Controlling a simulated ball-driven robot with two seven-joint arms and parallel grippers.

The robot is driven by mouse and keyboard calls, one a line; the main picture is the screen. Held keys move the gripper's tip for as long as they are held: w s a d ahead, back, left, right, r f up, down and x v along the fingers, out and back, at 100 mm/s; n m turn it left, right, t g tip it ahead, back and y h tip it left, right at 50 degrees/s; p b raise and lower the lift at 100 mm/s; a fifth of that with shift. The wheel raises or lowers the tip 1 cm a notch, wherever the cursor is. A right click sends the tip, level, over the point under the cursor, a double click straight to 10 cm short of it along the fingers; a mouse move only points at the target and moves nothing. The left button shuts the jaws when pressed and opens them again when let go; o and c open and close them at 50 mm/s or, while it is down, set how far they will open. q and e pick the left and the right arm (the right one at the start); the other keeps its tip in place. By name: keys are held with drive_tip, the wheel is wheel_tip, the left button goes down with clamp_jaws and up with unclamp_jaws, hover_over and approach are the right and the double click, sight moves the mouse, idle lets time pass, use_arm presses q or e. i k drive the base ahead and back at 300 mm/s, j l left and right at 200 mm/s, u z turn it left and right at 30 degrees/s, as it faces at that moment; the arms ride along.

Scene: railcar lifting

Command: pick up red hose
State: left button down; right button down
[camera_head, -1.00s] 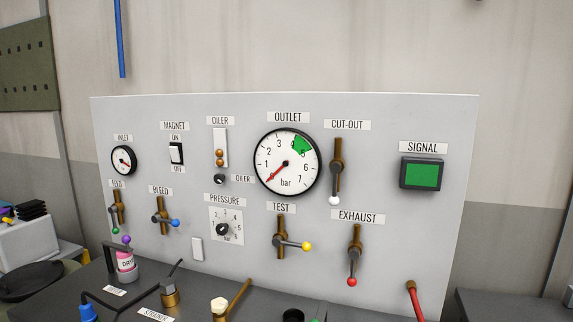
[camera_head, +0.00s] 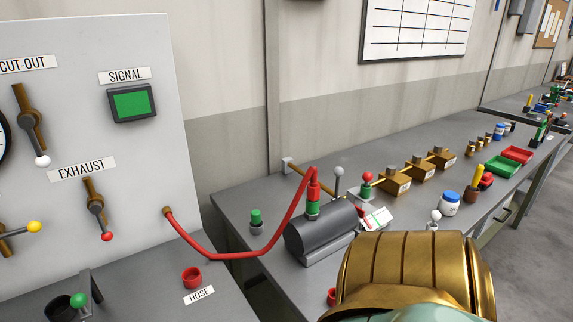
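The red hose (camera_head: 238,255) hangs in a sagging curve. Its left end meets a brass fitting (camera_head: 168,212) at the lower right of the grey control panel. Its right end rises to a red coupling (camera_head: 314,190) on a green collar (camera_head: 313,209), on top of a dark grey cylinder tank (camera_head: 321,232). A red cup-like holder (camera_head: 192,277) stands beside the "HOSE" label (camera_head: 199,295) on the panel's bench. Neither of my grippers is visible. A large gold part at the bottom right appears to be mine and covers part of the right bench.
The right bench holds brass blocks (camera_head: 390,183), a red-knobbed lever (camera_head: 367,178), a white jar (camera_head: 449,203), and green (camera_head: 501,166) and red (camera_head: 517,154) trays. A green-capped post (camera_head: 256,217) stands near the hose.

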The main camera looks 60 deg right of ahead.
sight(313, 193)
drive_tip(key=l+z, duration=0.1)
drive_tip(key=z, duration=2.55)
